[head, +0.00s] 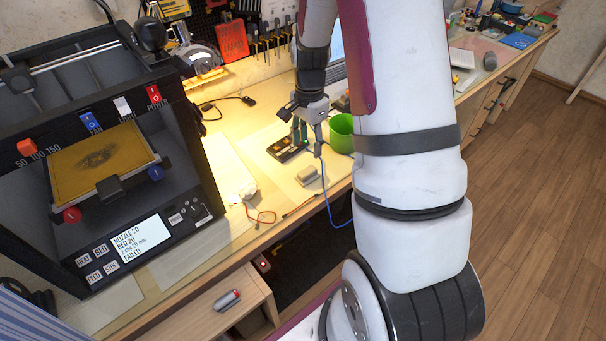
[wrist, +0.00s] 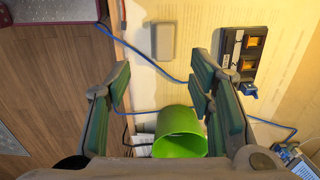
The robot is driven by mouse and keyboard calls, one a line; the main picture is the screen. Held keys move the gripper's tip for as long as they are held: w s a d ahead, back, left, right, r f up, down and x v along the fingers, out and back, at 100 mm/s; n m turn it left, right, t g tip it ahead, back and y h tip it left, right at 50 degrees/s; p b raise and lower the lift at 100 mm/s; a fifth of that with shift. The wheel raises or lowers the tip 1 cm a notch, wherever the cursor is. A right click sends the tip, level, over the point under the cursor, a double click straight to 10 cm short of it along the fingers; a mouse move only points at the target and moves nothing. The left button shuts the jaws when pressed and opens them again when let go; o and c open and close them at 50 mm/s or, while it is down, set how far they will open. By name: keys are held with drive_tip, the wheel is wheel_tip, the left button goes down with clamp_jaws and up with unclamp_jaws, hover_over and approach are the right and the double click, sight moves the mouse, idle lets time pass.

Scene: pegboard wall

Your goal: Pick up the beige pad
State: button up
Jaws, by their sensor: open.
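The beige pad (head: 307,175) is a small block with rounded corners lying on the workbench near its front edge. In the wrist view the pad (wrist: 164,41) lies flat at the upper middle, beyond the fingertips. My gripper (head: 309,143) is above the bench, behind the pad in the head view. The pad is not touched and is fully visible in the wrist view.
A green cup (head: 341,133) stands close beside my gripper; it also shows in the wrist view (wrist: 180,132). A black tray-like device (wrist: 245,55) lies right of the pad. A blue cable (wrist: 150,62) runs close by the pad. A printer (head: 110,170) stands at left.

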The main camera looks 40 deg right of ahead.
hover_over(307, 171)
drive_tip(key=f, duration=0.6)
drive_tip(key=shift+s+a+f, duration=0.1)
drive_tip(key=shift+s+f, duration=0.2)
drive_tip(key=f, duration=0.4)
drive_tip(key=shift+w+f, duration=0.3)
drive_tip(key=shift+f, duration=0.1)
clamp_jaws()
